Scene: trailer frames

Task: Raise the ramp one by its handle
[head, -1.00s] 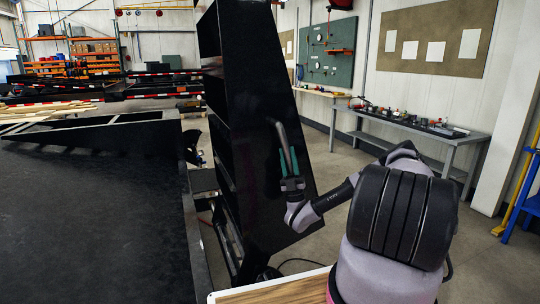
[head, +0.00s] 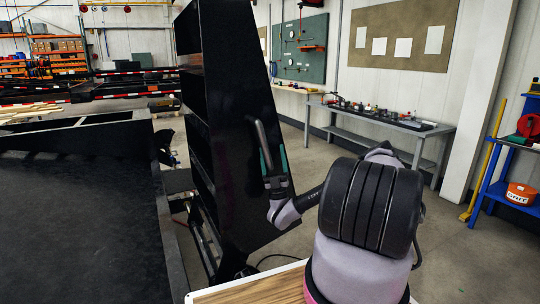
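The black ramp (head: 235,190) stands raised and steep, leaning slightly, at the rear edge of the dark trailer bed (head: 75,235). A grey bar handle (head: 261,138) sticks out from the ramp's side face. My gripper (head: 273,168), with green-lined fingers, is at the handle's lower part, with the fingers along the bar. The contact between the fingers and the bar is small and partly hidden, so I cannot tell whether they are closed on it.
A workbench (head: 385,122) with small items stands along the right wall. A wooden-topped surface (head: 265,291) is at the bottom. Open grey floor lies between the ramp and the workbench.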

